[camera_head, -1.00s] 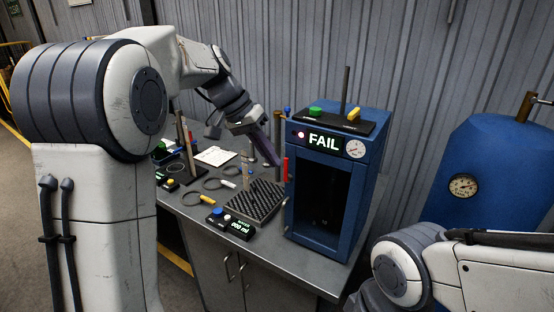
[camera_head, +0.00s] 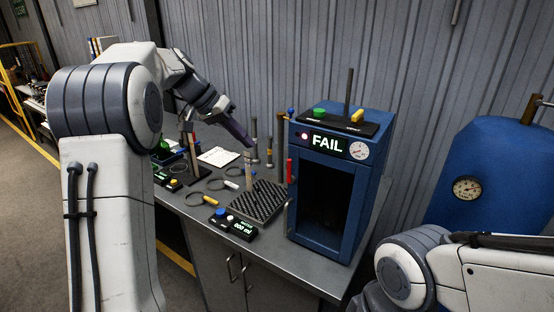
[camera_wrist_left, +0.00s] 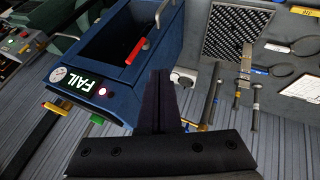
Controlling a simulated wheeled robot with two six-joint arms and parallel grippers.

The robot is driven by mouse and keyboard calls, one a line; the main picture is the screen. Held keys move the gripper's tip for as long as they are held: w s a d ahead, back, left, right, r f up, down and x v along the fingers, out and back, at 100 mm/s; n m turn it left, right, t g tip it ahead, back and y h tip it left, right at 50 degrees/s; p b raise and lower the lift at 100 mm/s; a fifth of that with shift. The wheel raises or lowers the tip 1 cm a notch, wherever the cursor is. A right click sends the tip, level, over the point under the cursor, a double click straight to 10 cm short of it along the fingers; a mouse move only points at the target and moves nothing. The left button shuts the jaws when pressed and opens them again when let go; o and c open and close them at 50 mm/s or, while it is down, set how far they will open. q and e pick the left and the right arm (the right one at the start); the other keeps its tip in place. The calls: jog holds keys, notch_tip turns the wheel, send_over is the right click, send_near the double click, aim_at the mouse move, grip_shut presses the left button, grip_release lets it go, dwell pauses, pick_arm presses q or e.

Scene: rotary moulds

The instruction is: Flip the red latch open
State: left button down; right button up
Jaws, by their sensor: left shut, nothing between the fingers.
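The red latch (camera_head: 290,170) is a short bar on the left front edge of the blue cabinet (camera_head: 375,190). It stands upright in the head view. In the left wrist view the red latch (camera_wrist_left: 136,50) slants beside the cabinet's dark front. My left gripper (camera_head: 246,138) is shut and empty, to the left of the latch and above the bench, apart from it. Its closed fingers (camera_wrist_left: 160,75) show below and right of the latch in the wrist view. My right arm shows at lower right; its gripper is out of view.
The cabinet's display (camera_head: 327,143) reads FAIL, with a gauge (camera_head: 358,151) beside it. A dark grid mat (camera_head: 262,204), a water readout box (camera_head: 235,227) and several ring tools lie on the bench. Upright rods stand behind, near my left gripper. A blue tank (camera_head: 495,170) is at right.

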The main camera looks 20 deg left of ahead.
aim_at(290, 170)
pick_arm(q)
jog(key=w+d+f+p, duration=0.2)
jog(key=d+f+p, duration=0.1)
jog(key=d+f, duration=0.3)
jog(key=shift+d, duration=0.9)
